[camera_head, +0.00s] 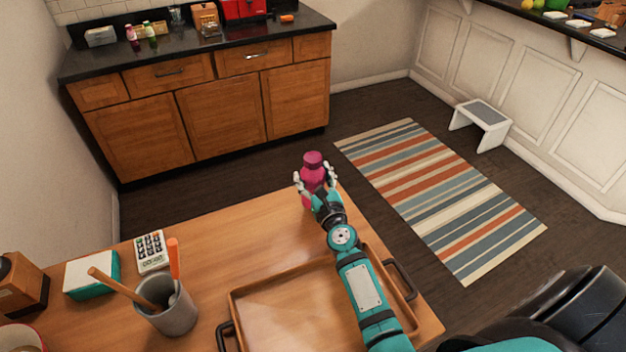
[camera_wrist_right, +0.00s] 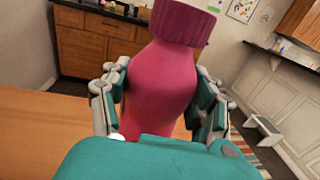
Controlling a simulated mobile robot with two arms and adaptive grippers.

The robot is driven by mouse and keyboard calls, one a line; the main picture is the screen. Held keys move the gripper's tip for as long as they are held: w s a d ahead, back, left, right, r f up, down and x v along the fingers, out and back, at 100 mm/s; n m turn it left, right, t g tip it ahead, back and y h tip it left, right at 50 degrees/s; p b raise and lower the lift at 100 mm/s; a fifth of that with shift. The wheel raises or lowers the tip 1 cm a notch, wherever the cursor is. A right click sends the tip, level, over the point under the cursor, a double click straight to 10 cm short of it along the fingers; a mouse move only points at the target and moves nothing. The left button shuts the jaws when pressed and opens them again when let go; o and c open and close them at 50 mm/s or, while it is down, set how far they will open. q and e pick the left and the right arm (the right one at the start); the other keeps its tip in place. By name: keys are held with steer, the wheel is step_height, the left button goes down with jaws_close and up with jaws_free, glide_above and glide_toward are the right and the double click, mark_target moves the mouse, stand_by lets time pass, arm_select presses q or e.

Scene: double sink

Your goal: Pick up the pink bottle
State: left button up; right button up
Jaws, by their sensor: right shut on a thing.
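The pink bottle (camera_head: 313,171) is upright or nearly so at the far edge of the wooden table. It has a darker ribbed cap (camera_wrist_right: 184,20). My right gripper (camera_head: 316,184) has its fingers on both sides of the bottle body and is shut on it. In the right wrist view the bottle body (camera_wrist_right: 158,85) fills the space between the fingers of the right gripper (camera_wrist_right: 160,97). The bottle's base is hidden by the gripper, so I cannot tell if it touches the table. My left gripper is not in view.
On the table (camera_head: 215,245) are a wooden tray (camera_head: 237,293) under my right arm, a grey cup (camera_head: 170,313) with utensils, a calculator (camera_head: 151,252) and a teal-and-white box (camera_head: 92,275). Beyond are a wooden cabinet (camera_head: 220,109), a striped rug (camera_head: 440,195) and a white stool (camera_head: 483,122).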

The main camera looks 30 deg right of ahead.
steer(key=shift+s+d+r+b, duration=0.2)
steer(key=shift+s+d+b, duration=0.25)
steer(key=shift+s, duration=0.35)
steer(key=s+d+r+b, duration=0.1)
steer(key=s+d, duration=0.3)
steer(key=s, duration=0.2)
steer(key=s+d+r, duration=0.1)
steer(key=s+d, duration=0.2)
steer(key=s, duration=0.3)
arm_select(q)
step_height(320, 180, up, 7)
steer(key=p, duration=0.7)
steer(key=shift+p, duration=0.4)
arm_select(e)
step_height(320, 180, up, 8)
steer(key=shift+s+f, duration=0.15)
steer(key=shift+f, duration=0.1)
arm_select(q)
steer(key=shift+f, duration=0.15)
arm_select(e)
steer(key=shift+d, duration=0.1)
steer(key=shift+r, duration=0.1)
